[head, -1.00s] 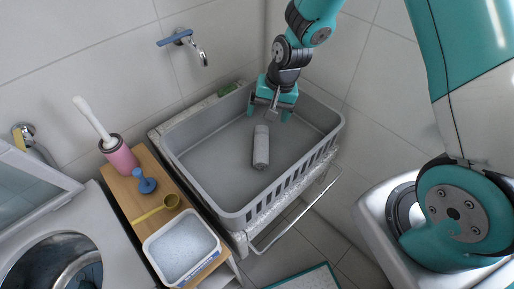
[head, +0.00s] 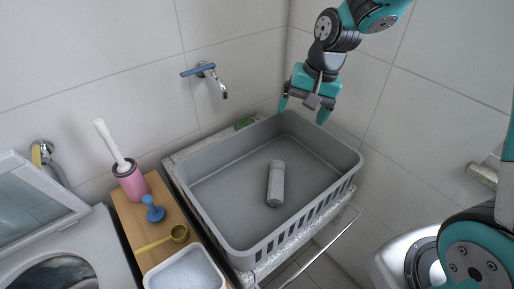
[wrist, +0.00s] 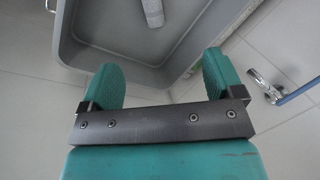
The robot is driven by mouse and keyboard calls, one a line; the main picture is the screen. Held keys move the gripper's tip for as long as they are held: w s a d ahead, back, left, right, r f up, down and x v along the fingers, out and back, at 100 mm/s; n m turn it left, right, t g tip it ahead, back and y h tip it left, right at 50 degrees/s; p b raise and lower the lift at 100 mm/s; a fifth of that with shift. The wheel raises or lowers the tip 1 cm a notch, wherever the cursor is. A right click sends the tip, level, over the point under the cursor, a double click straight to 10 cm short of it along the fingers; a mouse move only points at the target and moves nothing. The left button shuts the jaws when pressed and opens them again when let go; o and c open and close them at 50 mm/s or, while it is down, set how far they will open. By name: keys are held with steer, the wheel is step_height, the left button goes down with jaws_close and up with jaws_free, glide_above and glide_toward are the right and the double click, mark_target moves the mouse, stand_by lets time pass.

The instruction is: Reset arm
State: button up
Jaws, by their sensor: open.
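My gripper (head: 305,106) is teal with dark mounts. It is open and empty, above the far right corner of the grey basket in the head view. In the wrist view its two fingers (wrist: 164,82) stand wide apart with nothing between them. A grey-white cylinder (head: 275,184) lies on the floor of the grey basket (head: 205,208), apart from the gripper. Its end also shows at the top of the wrist view (wrist: 152,12).
The basket sits on a stone-like sink with a metal rail (head: 318,256). A wall tap (head: 207,72) is behind. On the left, a wooden board (head: 130,212) holds a pink brush holder (head: 131,182), blue plunger-like item (head: 153,211), yellow ladle (head: 178,234) and white tub (head: 186,272).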

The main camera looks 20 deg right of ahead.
steer(key=s+a+r+n+b, duration=0.1)
steer(key=s+a+n, duration=0.2)
steer(key=s, duration=0.4)
steer(key=s+a+r+n+y+b, duration=0.1)
steer(key=s+a+n+b, duration=0.1)
steer(key=s+n, duration=0.3)
steer(key=s+a+r+n+g+b, duration=0.1)
steer(key=s+a+r+n+b, duration=0.1)
steer(key=s, duration=0.7)
steer(key=shift+s+a+n+y, duration=0.25)
steer(key=shift+a+n+y, duration=0.05)
steer(key=shift+a+n, duration=0.55)
